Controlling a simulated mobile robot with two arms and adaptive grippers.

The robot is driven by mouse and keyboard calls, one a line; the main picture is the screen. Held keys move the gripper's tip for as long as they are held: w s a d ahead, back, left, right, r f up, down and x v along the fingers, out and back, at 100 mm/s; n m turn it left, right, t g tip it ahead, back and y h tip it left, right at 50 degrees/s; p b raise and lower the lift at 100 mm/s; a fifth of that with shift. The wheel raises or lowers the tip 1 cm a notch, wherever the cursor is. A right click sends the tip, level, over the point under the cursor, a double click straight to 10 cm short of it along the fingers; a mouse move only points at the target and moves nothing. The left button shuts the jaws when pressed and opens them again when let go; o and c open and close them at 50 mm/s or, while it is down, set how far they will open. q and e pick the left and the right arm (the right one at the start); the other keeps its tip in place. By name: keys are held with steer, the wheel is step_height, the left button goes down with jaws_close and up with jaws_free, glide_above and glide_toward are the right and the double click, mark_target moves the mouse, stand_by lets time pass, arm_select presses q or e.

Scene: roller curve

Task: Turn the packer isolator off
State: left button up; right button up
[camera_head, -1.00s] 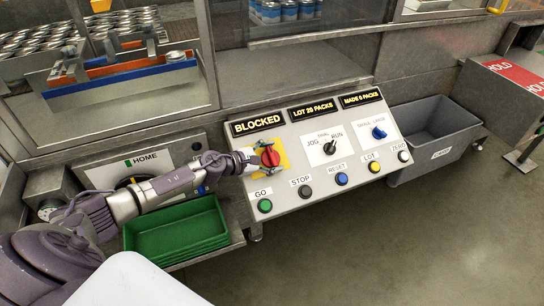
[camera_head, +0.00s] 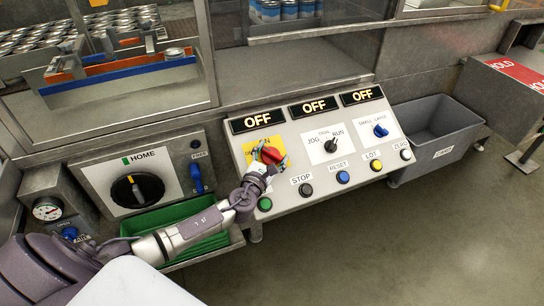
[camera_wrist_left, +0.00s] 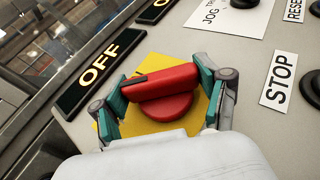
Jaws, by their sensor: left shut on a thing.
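The packer isolator is a red rotary handle (camera_head: 270,155) on a yellow plate (camera_head: 251,146) at the left of the sloped control panel. In the left wrist view the red handle (camera_wrist_left: 160,88) lies between my gripper's two teal-padded fingers. My left gripper (camera_head: 268,158) is shut on the handle, its arm reaching up from the lower left. The three displays above the controls all read OFF, the left display (camera_head: 256,121) just above the isolator. The label under the isolator is hidden by my gripper. My right gripper is not in view.
The panel also holds a JOG/RUN knob (camera_head: 330,145), a blue small/large knob (camera_head: 380,131) and a row of push buttons, including the black STOP button (camera_head: 305,189). A HOME dial (camera_head: 137,190) is at left above green trays (camera_head: 190,215). A grey bin (camera_head: 437,130) stands right.

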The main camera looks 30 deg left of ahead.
arm_select(q)
steer(key=n+y, duration=0.1)
steer(key=n+y+b, duration=0.1)
steer(key=n+y, duration=0.1)
steer(key=y, duration=0.1)
steer(key=shift+d+f+n+b, duration=0.1)
steer(key=shift+f+n+b, duration=0.15)
steer(key=shift+n+b, duration=0.15)
steer(key=n+g+y+b, duration=0.1)
steer(key=n+y, duration=0.1)
steer(key=n+y+b, duration=0.1)
steer(key=n+y, duration=0.1)
steer(key=shift+n+g+y+b, duration=0.4)
steer(key=shift+r+n+g+y+b, duration=0.2)
steer(key=shift+n+g+y+b, duration=1.2)
steer(key=shift+n+g+y, duration=0.75)
steer(key=shift+n, duration=0.45)
steer(key=o, duration=1.2)
steer(key=shift+c, duration=0.2)
steer(key=v, duration=1.1)
steer(key=shift+s+d+f, duration=0.15)
steer(key=shift+s+d, duration=0.1)
steer(key=shift+s, duration=0.15)
